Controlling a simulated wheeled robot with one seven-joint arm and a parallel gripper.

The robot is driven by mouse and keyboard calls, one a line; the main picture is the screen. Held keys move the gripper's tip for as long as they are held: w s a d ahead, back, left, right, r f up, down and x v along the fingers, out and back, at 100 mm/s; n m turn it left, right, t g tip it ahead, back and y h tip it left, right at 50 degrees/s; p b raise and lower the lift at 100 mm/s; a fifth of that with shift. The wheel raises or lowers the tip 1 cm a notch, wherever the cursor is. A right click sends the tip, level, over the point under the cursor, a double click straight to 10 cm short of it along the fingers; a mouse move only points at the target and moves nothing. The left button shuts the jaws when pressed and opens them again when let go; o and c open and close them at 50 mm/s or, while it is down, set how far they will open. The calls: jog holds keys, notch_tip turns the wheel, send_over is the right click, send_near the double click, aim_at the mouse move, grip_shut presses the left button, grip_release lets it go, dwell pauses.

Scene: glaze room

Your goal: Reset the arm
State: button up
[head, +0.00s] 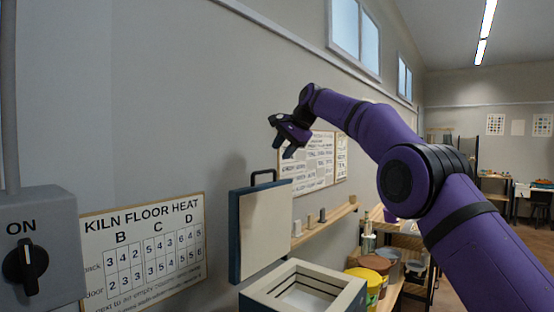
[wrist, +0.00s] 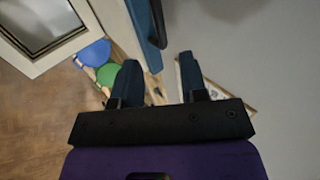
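My purple arm reaches up from the right in the head view and bends down at the wrist. My gripper (head: 281,140) hangs in the air in front of the grey wall, above the raised kiln lid (head: 262,232). In the wrist view my gripper (wrist: 158,75) has its two dark fingers well apart. Nothing is between the fingers, so it is open and empty. The kiln lid stands upright with a black handle (head: 263,174) on top. The open kiln (head: 262,297) is below it, and its square chamber shows in the wrist view (wrist: 40,25).
A switch box (head: 38,245) marked ON and a kiln floor heat chart (head: 145,250) are at the left. A wall shelf (head: 325,224) holds small pieces. Buckets, one yellow (head: 364,282), stand right of the kiln. The air around my gripper looks clear.

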jog(key=shift+s+d+r, duration=0.15)
jog(key=shift+d+r, duration=0.1)
jog(key=shift+r, duration=0.05)
jog(key=s+d+r+n+t+h, duration=0.1)
jog(key=s+d+r+n+h, duration=0.1)
jog(key=s+d, duration=0.9)
jog(key=s+d+r+n+h, duration=0.1)
jog(key=s+d+r+h, duration=0.1)
jog(key=s+d, duration=0.9)
jog(key=s+d+f+n, duration=0.1)
jog(key=s+d+f, duration=0.2)
jog(key=s+f, duration=0.4)
jog(key=s+d+f+n+h, duration=0.1)
jog(key=s+d+f, duration=0.3)
jog(key=s, duration=1.1)
jog(key=s+d+f+n+h, duration=0.1)
jog(key=s+d+f, duration=0.2)
jog(key=s+f, duration=0.7)
jog(key=shift+s+d+f+n, duration=0.4)
jog(key=shift+f, duration=0.1)
